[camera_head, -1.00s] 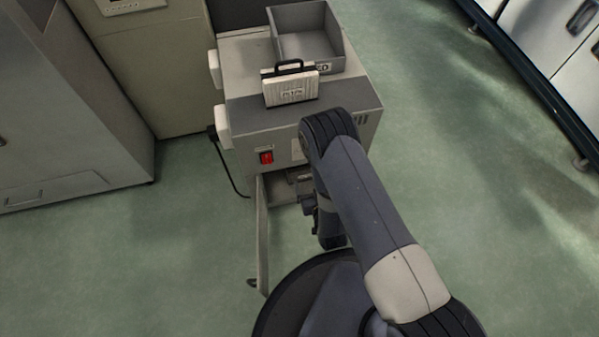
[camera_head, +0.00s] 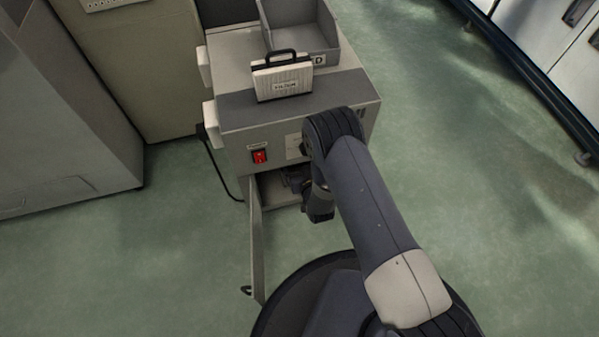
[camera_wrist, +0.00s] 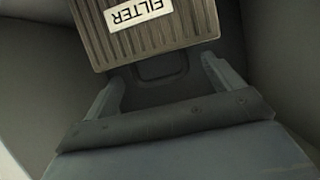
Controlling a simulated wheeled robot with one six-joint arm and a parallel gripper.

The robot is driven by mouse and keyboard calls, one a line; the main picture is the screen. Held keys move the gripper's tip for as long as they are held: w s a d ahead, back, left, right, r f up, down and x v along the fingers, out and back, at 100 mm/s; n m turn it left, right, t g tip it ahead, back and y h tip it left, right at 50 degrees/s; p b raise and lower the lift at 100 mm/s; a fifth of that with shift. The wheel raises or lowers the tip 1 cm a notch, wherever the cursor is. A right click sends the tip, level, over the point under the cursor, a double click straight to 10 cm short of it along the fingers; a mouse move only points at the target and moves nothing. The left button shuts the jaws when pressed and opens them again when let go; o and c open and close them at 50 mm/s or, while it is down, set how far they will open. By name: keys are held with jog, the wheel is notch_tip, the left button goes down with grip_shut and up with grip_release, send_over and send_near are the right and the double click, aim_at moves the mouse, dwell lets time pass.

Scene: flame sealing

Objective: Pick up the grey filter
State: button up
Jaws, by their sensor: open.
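The grey filter (camera_wrist: 145,32) fills the top of the wrist view. It has a dark ribbed face and a white label reading FILTER upside down. Its dark handle loop (camera_wrist: 160,70) points toward my gripper (camera_wrist: 163,72). My gripper is open, with one finger on each side of the handle; I cannot tell whether either finger touches it. In the head view my wrist reaches into the open front of the cabinet (camera_head: 318,122), and the grey filter and my fingertips are hidden there.
A clean white filter (camera_head: 284,82) with a black handle stands on the cabinet top, before an open grey bin (camera_head: 318,42). The cabinet door (camera_head: 256,245) hangs open left of my arm. A red switch (camera_head: 259,156) is on the front. Floor to the right is clear.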

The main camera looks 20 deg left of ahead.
jog(key=shift+c, duration=0.2)
jog(key=c, duration=1.4)
